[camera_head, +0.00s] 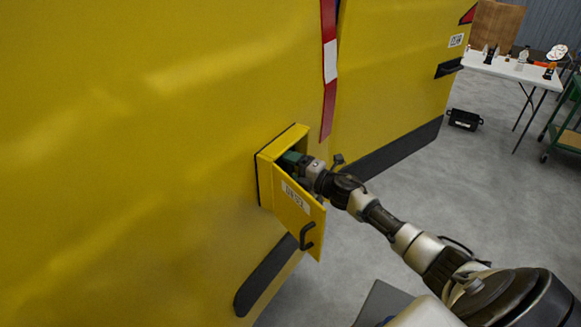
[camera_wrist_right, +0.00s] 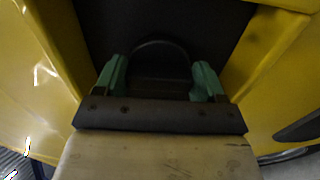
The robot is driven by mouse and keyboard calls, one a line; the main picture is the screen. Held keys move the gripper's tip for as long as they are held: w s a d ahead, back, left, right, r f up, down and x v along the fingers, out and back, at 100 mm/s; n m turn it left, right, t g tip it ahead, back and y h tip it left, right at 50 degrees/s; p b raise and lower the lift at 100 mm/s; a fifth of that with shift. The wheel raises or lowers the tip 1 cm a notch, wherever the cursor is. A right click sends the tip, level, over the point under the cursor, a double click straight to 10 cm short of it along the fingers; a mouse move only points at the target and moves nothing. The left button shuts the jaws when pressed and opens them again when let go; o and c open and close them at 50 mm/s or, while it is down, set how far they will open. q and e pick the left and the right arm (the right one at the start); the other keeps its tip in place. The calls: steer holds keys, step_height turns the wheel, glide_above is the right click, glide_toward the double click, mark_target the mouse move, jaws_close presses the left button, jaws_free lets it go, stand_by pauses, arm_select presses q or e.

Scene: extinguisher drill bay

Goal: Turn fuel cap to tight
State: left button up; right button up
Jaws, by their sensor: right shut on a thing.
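The fuel cap (camera_wrist_right: 160,58) shows in the right wrist view as a dark, rounded shape inside a dark recess, between my green fingertips. My right gripper (camera_head: 291,159) reaches into the open fuel box in the yellow body panel. In the right wrist view, the right gripper (camera_wrist_right: 160,75) has one green finger on each side of the cap and is shut on it. In the head view the cap is hidden by the gripper and the box. The cap's turn angle is too dark to read. My left gripper is not in view.
The yellow fuel door (camera_head: 299,212), with a label and a black handle (camera_head: 307,236), hangs open close beside my right gripper. A red and white strip (camera_head: 329,62) runs above. A white table (camera_head: 507,66) and a black case (camera_head: 465,119) stand far right.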

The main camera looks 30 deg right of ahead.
stand_by(0.4)
steer(key=o, duration=0.9)
steer(key=shift+s, duration=0.1)
steer(key=b+v, duration=0.3)
steer(key=v, duration=0.7)
steer(key=shift+s+d, duration=0.2)
steer(key=shift+s, duration=0.05)
steer(key=shift+s+f, duration=0.1)
steer(key=shift+f, duration=0.05)
